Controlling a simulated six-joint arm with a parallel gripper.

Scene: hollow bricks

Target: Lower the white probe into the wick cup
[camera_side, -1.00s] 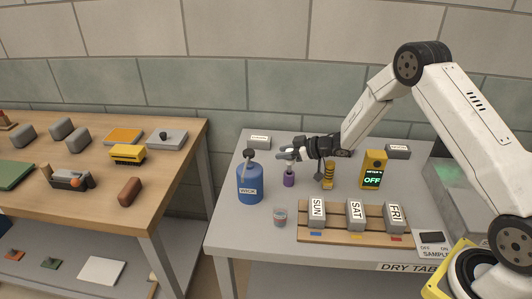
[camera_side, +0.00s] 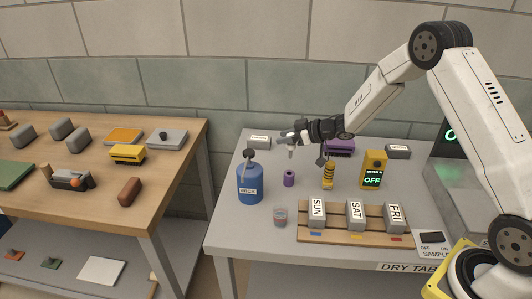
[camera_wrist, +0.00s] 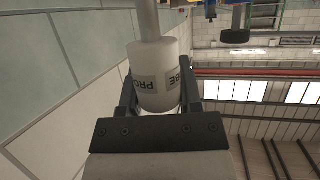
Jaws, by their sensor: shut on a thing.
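My gripper (camera_side: 288,139) is shut on the white probe (camera_side: 291,153), which hangs in the air above the purple holder (camera_side: 289,179), apart from it. In the wrist view the probe (camera_wrist: 155,85) is a white cylinder with a "PROBE" label and a thinner grey shaft, between the two black fingers. A blue bottle labelled "WICK" (camera_side: 249,184) stands left of the holder.
A wooden rack (camera_side: 340,237) with SUN, SAT and FRI bricks lies right of the cup. A yellow meter (camera_side: 373,170) reads OFF. A yellow-and-black object (camera_side: 328,176) stands right of the holder. A purple object (camera_side: 341,147) lies behind my gripper. A wooden table (camera_side: 90,205) stands left.

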